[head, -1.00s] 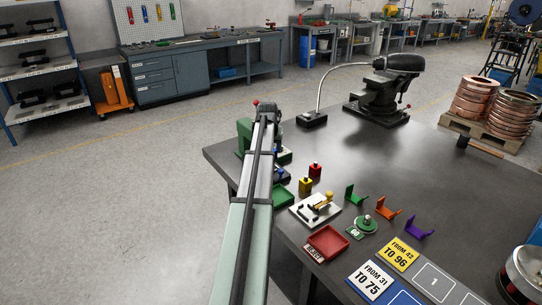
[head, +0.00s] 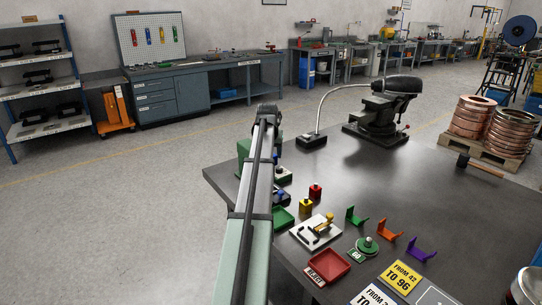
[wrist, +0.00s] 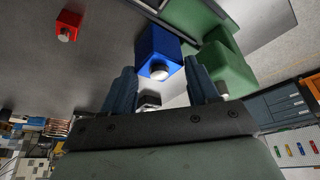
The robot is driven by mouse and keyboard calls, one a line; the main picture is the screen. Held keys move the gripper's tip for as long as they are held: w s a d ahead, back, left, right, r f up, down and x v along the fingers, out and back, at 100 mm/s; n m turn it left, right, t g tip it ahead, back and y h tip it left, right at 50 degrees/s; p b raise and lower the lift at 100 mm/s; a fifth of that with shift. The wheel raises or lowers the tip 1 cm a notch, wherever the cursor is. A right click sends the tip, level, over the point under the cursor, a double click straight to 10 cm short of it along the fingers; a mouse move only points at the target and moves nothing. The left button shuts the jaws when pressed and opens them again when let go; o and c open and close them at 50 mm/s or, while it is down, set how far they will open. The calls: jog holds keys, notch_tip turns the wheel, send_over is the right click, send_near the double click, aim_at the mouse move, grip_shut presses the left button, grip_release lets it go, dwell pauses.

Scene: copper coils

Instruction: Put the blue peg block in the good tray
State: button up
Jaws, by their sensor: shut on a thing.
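The blue peg block (wrist: 155,48) shows in the wrist view between the fingertips of my gripper (wrist: 161,76), with its pale round peg facing the camera. My gripper is shut on it. A green tray (head: 282,218), likely the good tray, lies at the table's left edge in the head view, partly hidden by my arm. No label on it can be read.
A green device (wrist: 222,62) stands close to the right of the blue block in the wrist view. Red (head: 315,192) and yellow (head: 305,205) peg blocks, a white fixture plate (head: 315,232) and a red reject tray (head: 327,266) are near the green tray. The table's middle is clear.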

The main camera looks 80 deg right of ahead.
dwell(0.3)
jog(key=shift+w, duration=0.25)
jog(key=s+a+f+m+g+y, duration=0.2)
jog(key=s+a+f+m, duration=0.1)
jog(key=a+m, duration=0.55)
jog(key=s+a+f+m+g+y, duration=0.2)
jog(key=a+f+m+g, duration=0.1)
jog(key=a+m, duration=0.5)
jog(key=shift+m, duration=0.75)
jog(key=shift+s+d+f, duration=0.1)
jog(key=shift+d+f, duration=0.05)
jog(key=shift+f, duration=1)
jog(key=shift+s+d+f, duration=0.1)
jog(key=shift+d+f, duration=0.05)
jog(key=shift+f, duration=1)
jog(key=shift+d+f, duration=0.15)
jog(key=shift+f, duration=1)
jog(key=shift+f, duration=0.65)
